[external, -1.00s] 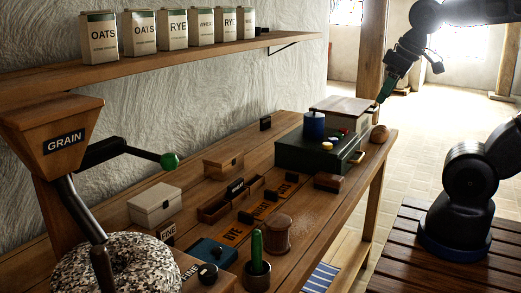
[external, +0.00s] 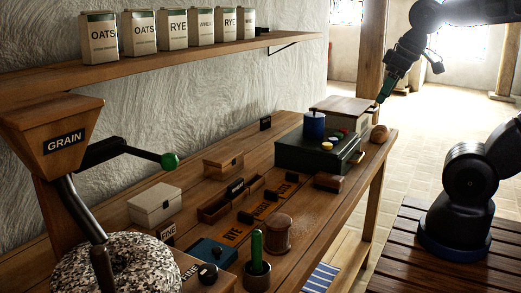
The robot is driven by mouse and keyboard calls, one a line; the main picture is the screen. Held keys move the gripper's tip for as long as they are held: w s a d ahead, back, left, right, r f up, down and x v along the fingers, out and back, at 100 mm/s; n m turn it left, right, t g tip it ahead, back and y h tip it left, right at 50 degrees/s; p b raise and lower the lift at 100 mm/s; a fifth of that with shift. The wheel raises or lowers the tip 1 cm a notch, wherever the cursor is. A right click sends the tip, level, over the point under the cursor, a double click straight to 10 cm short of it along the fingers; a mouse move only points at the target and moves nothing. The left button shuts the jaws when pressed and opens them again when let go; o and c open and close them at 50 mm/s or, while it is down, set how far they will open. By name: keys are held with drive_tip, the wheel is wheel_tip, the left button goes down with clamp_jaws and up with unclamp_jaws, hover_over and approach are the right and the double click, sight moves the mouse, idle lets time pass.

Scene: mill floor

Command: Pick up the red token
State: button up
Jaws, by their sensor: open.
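The red token (external: 342,131) is a small disc on top of the dark green box (external: 300,157) at the far end of the workbench. Other small tokens lie close to it, among them a pale yellow one (external: 327,145). My gripper (external: 379,101) is small and dark in the external view, up and to the right of the red token, near the wooden lid behind the box. It is open and holds nothing that I can see. The gap between its fingers is too small to make out.
A round brown ball (external: 379,133) sits at the bench's right edge. A raised wooden lid or board (external: 343,105) is behind the box. A brown block (external: 328,181) lies in front.

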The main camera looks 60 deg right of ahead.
drive_tip(key=shift+w, duration=0.1)
drive_tip(key=m+g+h, duration=0.2)
drive_tip(key=m+h, duration=0.1)
drive_tip(key=m, duration=0.6)
approach(352, 128)
drive_tip(key=shift+t, duration=0.3)
drive_tip(key=shift+x, duration=4.15)
drive_tip(key=shift+d, duration=0.1)
drive_tip(key=c, duration=1.1)
